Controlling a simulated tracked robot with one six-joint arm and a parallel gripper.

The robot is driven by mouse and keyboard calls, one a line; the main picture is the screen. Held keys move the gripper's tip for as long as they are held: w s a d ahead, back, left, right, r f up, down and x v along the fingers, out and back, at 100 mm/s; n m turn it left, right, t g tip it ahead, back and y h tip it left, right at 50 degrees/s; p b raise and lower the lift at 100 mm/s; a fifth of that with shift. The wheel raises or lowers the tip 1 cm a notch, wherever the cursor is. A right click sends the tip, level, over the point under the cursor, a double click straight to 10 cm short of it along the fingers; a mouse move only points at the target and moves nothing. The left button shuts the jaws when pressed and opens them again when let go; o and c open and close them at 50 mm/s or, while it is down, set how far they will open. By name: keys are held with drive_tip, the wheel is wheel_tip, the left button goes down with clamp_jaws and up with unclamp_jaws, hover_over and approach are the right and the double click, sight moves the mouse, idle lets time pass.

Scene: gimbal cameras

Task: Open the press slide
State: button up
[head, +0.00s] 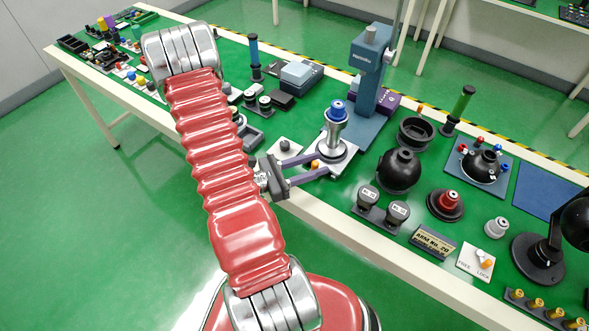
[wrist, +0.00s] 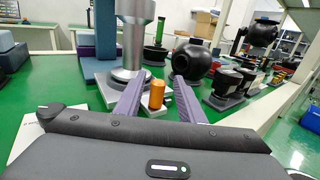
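A blue press (head: 370,85) with a tall column stands on the bench. A silver metal fixture with a blue top (head: 336,125) stands before it on a pale plate (head: 340,157). A small orange knob (head: 316,164) is at the plate's near left side. My gripper (head: 322,163) reaches in from the left, its two purple fingers apart. In the wrist view, the orange knob (wrist: 156,95) stands upright between the fingers (wrist: 158,82), with a visible gap at least on its right. The silver fixture (wrist: 132,40) is just beyond. I cannot tell which part is the slide.
A pale plate with a dark knob (head: 285,147) lies close behind my gripper. The bench's near edge runs below my gripper.

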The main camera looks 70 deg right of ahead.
drive_tip(key=v, duration=1.3)
drive_tip(key=shift+w+a, duration=0.15)
drive_tip(key=shift+a, duration=0.1)
drive_tip(key=shift+f, duration=0.1)
idle(0.4)
